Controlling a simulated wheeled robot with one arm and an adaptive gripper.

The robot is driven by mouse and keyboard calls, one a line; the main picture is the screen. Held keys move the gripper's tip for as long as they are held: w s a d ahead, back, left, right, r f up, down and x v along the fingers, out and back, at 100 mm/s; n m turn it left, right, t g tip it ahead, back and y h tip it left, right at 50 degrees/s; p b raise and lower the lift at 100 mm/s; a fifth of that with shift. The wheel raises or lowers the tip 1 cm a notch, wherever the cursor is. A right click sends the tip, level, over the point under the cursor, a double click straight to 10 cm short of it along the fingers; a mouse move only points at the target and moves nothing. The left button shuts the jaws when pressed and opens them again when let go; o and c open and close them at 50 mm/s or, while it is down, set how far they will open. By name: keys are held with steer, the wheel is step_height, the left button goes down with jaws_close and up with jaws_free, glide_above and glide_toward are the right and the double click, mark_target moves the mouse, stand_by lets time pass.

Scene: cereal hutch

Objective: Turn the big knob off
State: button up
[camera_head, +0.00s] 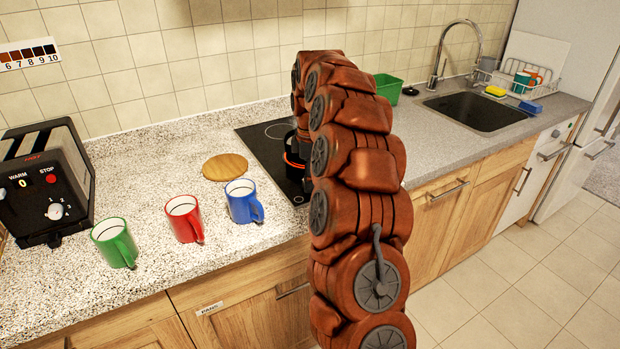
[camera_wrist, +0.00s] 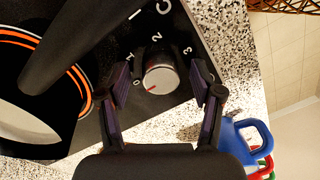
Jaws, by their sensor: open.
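A round silver-topped knob (camera_wrist: 161,78) with a dark base sits on the black hob (camera_wrist: 95,135) in the wrist view. White numerals surround it, with 2 and 3 near its upper side. A short red mark on its face points to the lower left. My gripper (camera_wrist: 160,82) is open, with one dark finger on each side of the knob and visible gaps between. I cannot tell how far above the hob the fingertips are. In the head view my arm hides the gripper and the knob; part of the hob (camera_head: 262,142) shows.
Blue (camera_head: 243,202), red (camera_head: 184,218) and green (camera_head: 114,243) mugs stand left of the hob. A toaster (camera_head: 45,180) is farther left.

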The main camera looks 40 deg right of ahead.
steer(key=shift+r, duration=0.15)
steer(key=shift+w+d+r, duration=0.1)
steer(key=shift+w+r, duration=0.05)
steer(key=shift+r, duration=3.45)
